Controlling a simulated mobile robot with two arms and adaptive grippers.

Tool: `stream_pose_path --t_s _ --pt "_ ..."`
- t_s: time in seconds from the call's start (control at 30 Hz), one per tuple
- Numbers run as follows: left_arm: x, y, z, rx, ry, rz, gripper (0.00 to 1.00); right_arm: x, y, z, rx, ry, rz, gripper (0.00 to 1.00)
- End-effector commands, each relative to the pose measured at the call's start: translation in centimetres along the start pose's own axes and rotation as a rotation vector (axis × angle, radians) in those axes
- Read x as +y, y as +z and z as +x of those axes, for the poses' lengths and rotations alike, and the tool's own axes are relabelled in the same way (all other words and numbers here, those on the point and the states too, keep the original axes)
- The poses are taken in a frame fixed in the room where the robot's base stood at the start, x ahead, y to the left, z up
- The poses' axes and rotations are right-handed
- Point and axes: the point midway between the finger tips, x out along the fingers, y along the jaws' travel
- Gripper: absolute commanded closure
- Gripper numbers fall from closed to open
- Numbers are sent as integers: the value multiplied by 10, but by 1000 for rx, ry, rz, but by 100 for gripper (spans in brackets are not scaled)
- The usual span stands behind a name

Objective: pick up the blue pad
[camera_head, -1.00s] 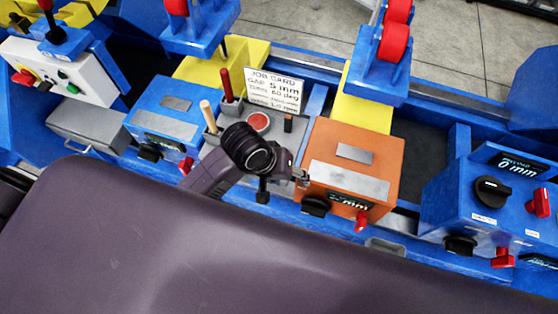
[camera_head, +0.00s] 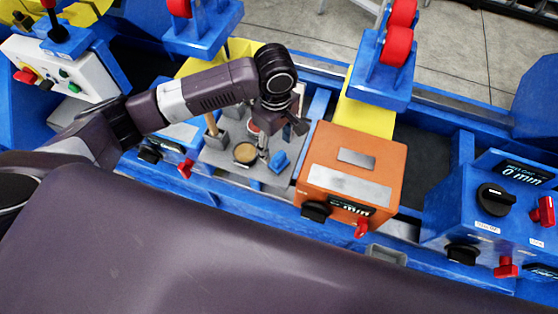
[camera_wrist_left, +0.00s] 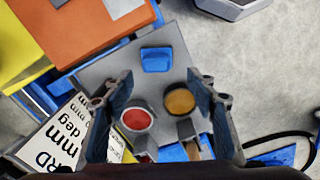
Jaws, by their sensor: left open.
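The blue pad (camera_head: 280,161) is a small blue block on the grey tray (camera_head: 219,160), left of the orange box in the head view. It also shows in the left wrist view (camera_wrist_left: 156,60), clear of both fingers and beyond their tips. My left gripper (camera_head: 282,142) hangs over the tray with its fingers pointing down, just above the pad. In the left wrist view the gripper (camera_wrist_left: 159,84) is open and empty, its fingers spread to either side. My right gripper is not in view.
A round amber pad (camera_wrist_left: 179,101) and a round red pad (camera_wrist_left: 136,119) lie on the tray near the blue pad. An orange box (camera_head: 352,170) stands close on the right. A job card (camera_wrist_left: 55,137) and wooden-handled tool (camera_head: 211,125) stand nearby.

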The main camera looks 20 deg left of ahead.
Motion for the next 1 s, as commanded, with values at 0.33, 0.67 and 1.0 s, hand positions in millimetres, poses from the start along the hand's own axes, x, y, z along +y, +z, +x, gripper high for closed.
stream_pose_path --t_s 0.33,0.67,1.0 --pt "5 5 48 1 -1 2 48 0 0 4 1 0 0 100" --pt "5 5 61 1 3 3 48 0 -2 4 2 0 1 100" --pt "5 5 61 1 3 3 80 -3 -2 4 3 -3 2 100"
